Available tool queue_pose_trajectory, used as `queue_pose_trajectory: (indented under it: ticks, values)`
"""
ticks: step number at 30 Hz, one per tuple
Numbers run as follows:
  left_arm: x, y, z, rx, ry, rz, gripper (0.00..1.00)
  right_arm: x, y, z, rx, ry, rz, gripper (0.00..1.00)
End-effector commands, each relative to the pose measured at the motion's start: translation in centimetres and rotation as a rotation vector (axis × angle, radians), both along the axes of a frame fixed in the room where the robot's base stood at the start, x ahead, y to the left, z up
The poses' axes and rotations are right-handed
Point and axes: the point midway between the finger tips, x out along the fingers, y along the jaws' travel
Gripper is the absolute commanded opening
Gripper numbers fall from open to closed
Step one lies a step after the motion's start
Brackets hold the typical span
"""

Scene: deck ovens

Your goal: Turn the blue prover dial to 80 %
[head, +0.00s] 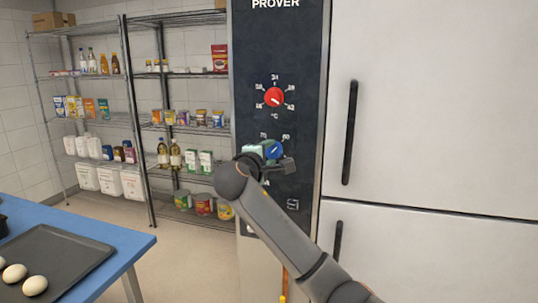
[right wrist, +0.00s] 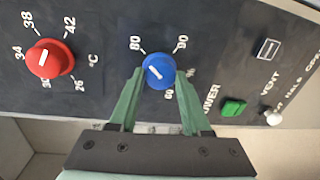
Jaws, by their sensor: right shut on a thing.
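The blue dial (right wrist: 159,71) sits on the dark prover panel (right wrist: 105,70), with labels such as 80 and 90 around it. Its white mark slants up and left in the right wrist view, roughly toward the 80 label; I cannot tell if it lines up exactly. My right gripper (right wrist: 158,76) is shut on the blue dial, one green finger on each side. My left gripper is out of view.
A red temperature dial (head: 274,97) is above the blue one. A green power switch (right wrist: 232,107) and vent control (right wrist: 268,48) are on the same panel. A white fridge (head: 430,110) stands right. Shelves (head: 185,75) and a blue table (head: 135,245) with a tray (head: 75,255) are left.

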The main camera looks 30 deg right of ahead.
Motion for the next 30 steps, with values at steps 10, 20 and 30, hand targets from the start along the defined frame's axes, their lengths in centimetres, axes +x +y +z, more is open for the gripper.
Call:
queue_pose_trajectory:
  ticks: [10,20,30]
  values:
    - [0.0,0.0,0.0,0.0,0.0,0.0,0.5,0.0,0.1,-0.2,0.002,0.004,0.0,0.5]
    - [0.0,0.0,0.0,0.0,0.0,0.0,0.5,0.0,0.0,-0.1,0.001,0.002,0.001,0.78]
    - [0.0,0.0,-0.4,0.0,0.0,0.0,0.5,-0.9,1.4,0.0,0.0,-0.001,0.004,0.78]
